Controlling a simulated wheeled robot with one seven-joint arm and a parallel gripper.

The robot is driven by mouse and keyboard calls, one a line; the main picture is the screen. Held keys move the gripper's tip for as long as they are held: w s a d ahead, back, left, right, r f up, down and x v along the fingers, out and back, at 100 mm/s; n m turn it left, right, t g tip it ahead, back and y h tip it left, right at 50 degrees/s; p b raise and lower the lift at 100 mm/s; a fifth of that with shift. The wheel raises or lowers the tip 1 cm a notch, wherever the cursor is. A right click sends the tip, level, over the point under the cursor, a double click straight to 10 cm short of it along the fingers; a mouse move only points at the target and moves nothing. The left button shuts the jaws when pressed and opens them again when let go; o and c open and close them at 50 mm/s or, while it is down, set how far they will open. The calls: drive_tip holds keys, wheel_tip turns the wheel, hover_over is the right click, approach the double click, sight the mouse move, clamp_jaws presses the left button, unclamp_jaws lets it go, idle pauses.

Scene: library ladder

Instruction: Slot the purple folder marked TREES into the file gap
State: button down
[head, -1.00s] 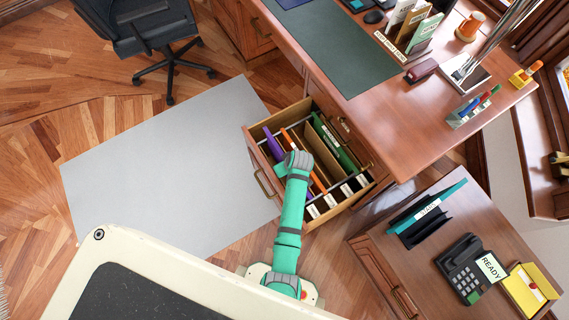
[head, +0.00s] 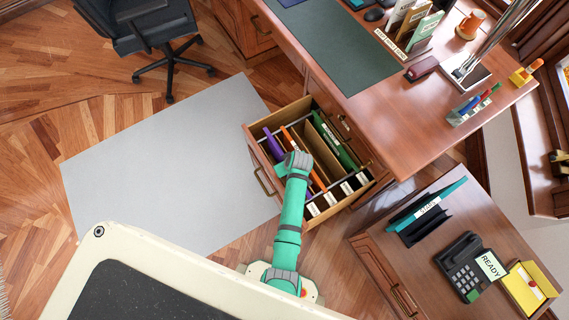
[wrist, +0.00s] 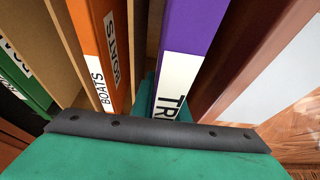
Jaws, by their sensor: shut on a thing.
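The purple folder (head: 273,145) is in the open desk drawer, at its left side in the head view. In the wrist view the purple folder (wrist: 187,40) stands between the orange BOATS folder (wrist: 102,45) and the drawer's reddish wooden wall (wrist: 245,55). Its white label begins with "TR"; the rest is hidden behind my gripper. My gripper (wrist: 160,105) is shut on the purple folder near its label end. In the head view my arm reaches over the drawer and hides the fingers.
The open drawer (head: 255,170) also holds an orange folder and a green folder (head: 336,140) with brown dividers. The desk (head: 385,105) stands behind. A side cabinet at the lower right carries a STAFF rack (head: 427,208) and a phone (head: 463,268).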

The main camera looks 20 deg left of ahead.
drive_tip(key=shift+f, duration=1.75)
drive_tip(key=c, duration=1.6)
unclamp_jaws()
drive_tip(key=shift+c, duration=0.2)
drive_tip(key=v, duration=1)
drive_tip(key=shift+d+r, duration=0.1)
drive_tip(key=shift+r, duration=0.25)
drive_tip(key=shift+s, duration=0.1)
